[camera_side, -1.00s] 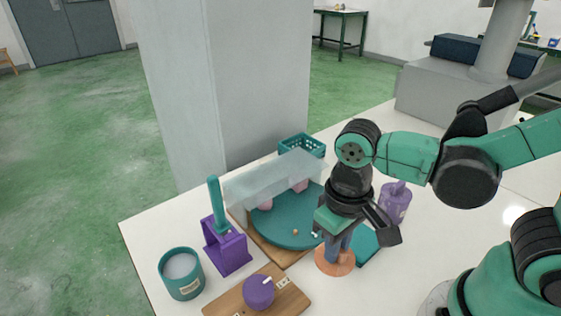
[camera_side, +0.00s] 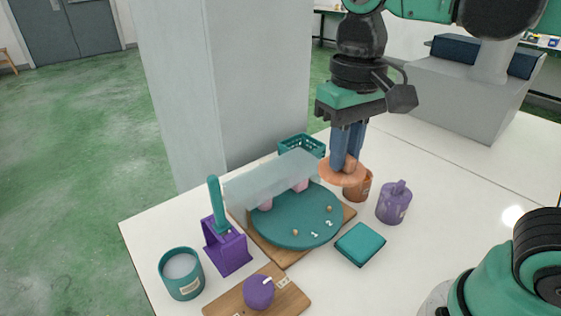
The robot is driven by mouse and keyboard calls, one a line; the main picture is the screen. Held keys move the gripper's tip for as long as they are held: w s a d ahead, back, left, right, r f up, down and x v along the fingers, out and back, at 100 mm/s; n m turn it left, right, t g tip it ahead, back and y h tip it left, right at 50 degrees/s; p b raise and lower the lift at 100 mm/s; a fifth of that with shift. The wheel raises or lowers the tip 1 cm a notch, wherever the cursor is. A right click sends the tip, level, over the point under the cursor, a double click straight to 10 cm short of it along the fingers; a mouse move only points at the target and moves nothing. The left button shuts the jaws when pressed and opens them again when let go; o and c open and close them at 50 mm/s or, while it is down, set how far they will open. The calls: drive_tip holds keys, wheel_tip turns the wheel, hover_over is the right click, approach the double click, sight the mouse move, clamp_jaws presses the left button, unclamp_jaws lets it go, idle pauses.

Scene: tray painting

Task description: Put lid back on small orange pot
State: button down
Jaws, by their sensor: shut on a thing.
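My gripper (camera_side: 346,165) points down with its blue fingers shut on the knob of an orange lid (camera_side: 341,175). The lid is a flat disc, roughly level. It is held up and to the left of the small orange pot (camera_side: 360,190), in front of part of it from this camera. The lid's edge overlaps the pot's upper left in the picture, so the pot's opening is mostly hidden. I cannot tell whether lid and pot touch.
A purple lidded pot (camera_side: 394,203) stands right of the orange pot. A round teal tray (camera_side: 290,237) on a wooden base, with a translucent shield (camera_side: 262,181), lies to the left. A teal block (camera_side: 361,244) is in front. A teal basket (camera_side: 301,146) stands behind.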

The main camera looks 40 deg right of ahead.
drive_tip(key=w+d+f+m, duration=0.4)
drive_tip(key=d+m, duration=0.1)
drive_tip(key=d, duration=0.4)
drive_tip(key=w+d+f+m, duration=0.3)
drive_tip(key=w+d+m, duration=0.15)
drive_tip(key=d, duration=0.45)
drive_tip(key=shift+m, duration=0.25)
drive_tip(key=shift+s+a+f, duration=0.1)
drive_tip(key=shift+s+f, duration=0.15)
drive_tip(key=shift+f, duration=1.2)
drive_tip(key=shift+s+f, duration=0.2)
drive_tip(key=shift+f, duration=1.25)
drive_tip(key=shift+f, duration=0.15)
drive_tip(key=shift+c, duration=1.2)
unclamp_jaws()
wheel_tip(320, 180, up, 7)
